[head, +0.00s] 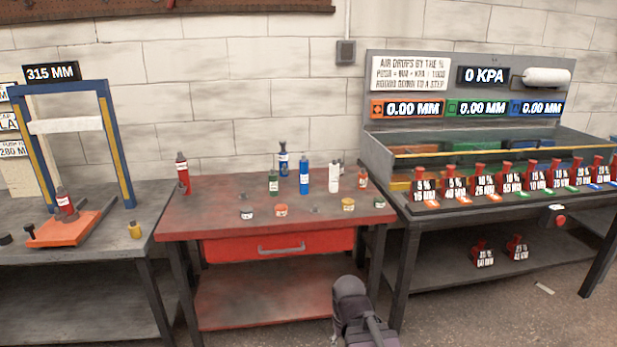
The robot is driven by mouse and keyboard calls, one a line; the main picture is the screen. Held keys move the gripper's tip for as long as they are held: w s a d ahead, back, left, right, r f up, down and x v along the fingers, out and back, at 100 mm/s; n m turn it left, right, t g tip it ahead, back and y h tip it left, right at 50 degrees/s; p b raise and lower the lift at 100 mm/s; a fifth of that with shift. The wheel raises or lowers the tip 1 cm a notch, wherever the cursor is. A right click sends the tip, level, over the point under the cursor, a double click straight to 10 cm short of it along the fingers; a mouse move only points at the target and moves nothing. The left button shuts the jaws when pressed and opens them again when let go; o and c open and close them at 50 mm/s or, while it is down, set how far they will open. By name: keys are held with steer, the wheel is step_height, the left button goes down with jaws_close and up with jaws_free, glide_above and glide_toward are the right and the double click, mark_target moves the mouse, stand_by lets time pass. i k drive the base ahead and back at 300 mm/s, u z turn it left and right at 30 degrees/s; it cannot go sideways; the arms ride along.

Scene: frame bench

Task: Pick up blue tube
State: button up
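A bright blue tube (304,178) stands upright on the red workbench (215,213), near its back half. Behind it to the left stands a darker bottle with a blue label and a black top (283,160). Nothing visibly touches the blue tube. A grey rounded part of my arm shows at the bottom, in front of the bench. My gripper's fingers are not in view.
Several small jars line the middle, including a yellow one (348,204). A frame press (80,125) stands left; a bench with many red weights (508,178) stands right.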

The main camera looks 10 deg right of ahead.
mark_target(303, 163)
steer(key=i, duration=0.85)
steer(key=u, duration=0.05)
